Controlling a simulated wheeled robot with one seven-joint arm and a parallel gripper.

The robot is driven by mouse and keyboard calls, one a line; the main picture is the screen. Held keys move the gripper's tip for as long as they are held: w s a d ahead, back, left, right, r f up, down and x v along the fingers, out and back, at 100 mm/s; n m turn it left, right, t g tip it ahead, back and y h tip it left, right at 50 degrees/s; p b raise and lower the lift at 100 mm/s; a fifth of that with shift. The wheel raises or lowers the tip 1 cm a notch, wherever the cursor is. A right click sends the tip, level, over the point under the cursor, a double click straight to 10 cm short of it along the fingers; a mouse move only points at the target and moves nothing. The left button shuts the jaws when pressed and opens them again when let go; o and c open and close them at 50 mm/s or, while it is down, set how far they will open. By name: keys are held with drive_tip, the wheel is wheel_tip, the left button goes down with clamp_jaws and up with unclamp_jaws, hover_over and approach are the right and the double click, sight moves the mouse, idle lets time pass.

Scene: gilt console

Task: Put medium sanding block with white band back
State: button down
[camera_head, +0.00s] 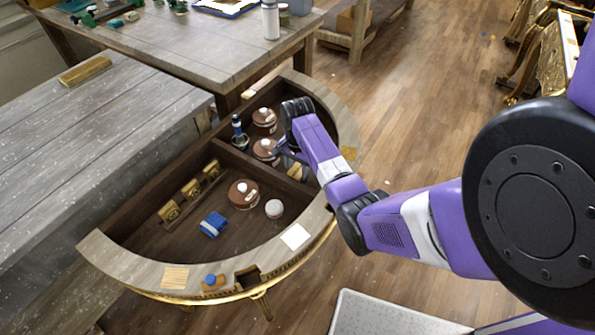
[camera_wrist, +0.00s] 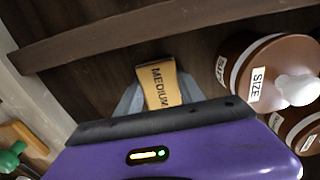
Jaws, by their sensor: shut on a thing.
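A tan wooden block lettered MEDIUM (camera_wrist: 160,85) is between the fingers of my gripper (camera_wrist: 160,98) in the wrist view. My gripper is shut on it, with a grey finger on each side. The lower end of the block is hidden by my gripper body, and I cannot make out a white band. In the head view my gripper (camera_head: 284,152) is low inside the curved console (camera_head: 97,246), close to the divider (camera_head: 245,165). I cannot tell whether the block touches the console floor.
Brown lidded pots (camera_head: 264,120) stand close to my gripper; one is labelled SIZE (camera_wrist: 283,72). A blue-topped bottle (camera_head: 238,131) stands left of them. The left compartment holds several golden blocks (camera_head: 190,190), a blue item (camera_head: 213,225) and a white-topped jar (camera_head: 274,209). Its front floor is mostly clear.

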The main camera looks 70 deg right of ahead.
sight(297, 170)
drive_tip(key=shift+f, duration=0.15)
drive_tip(key=c, duration=0.7)
unclamp_jaws()
wheel_tip(297, 170, up, 12)
drive_tip(key=shift+r, duration=0.1)
idle(0.5)
